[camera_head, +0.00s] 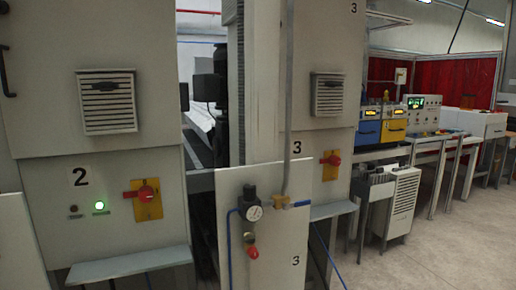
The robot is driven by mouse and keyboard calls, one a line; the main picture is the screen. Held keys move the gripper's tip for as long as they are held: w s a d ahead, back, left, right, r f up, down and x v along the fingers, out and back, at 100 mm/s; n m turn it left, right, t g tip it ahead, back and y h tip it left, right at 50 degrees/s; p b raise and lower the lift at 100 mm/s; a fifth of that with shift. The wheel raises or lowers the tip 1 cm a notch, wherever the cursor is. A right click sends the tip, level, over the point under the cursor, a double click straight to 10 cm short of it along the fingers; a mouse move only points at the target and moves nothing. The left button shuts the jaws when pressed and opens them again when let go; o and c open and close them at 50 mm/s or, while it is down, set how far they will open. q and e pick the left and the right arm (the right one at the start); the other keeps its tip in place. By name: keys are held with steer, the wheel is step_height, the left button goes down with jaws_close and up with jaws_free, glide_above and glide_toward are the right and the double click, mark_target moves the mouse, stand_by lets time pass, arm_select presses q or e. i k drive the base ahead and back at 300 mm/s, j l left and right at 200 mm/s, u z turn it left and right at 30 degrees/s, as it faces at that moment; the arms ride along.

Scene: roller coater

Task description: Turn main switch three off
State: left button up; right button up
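Main switch three is a red rotary knob on a yellow plate (330,160). It sits on the front of the grey cabinet marked 3 (334,100), right of centre. Its handle looks roughly level, but it is too small to be sure of its setting. A similar red knob on a yellow plate (144,198) sits on the cabinet marked 2 (50,130) at the left. Beside that one a green lamp (99,206) is lit and a dark lamp is next to it. Neither of my grippers shows in this view.
Small shelves (130,266) jut out below the switches. Benches with instruments (420,120) line the right. The floor (430,250) at lower right is clear.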

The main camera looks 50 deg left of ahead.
mark_target(334, 160)
steer(key=i+l+u, duration=0.15)
steer(key=u, duration=1.4)
steer(key=i+l+z, duration=0.1)
steer(key=z, duration=0.4)
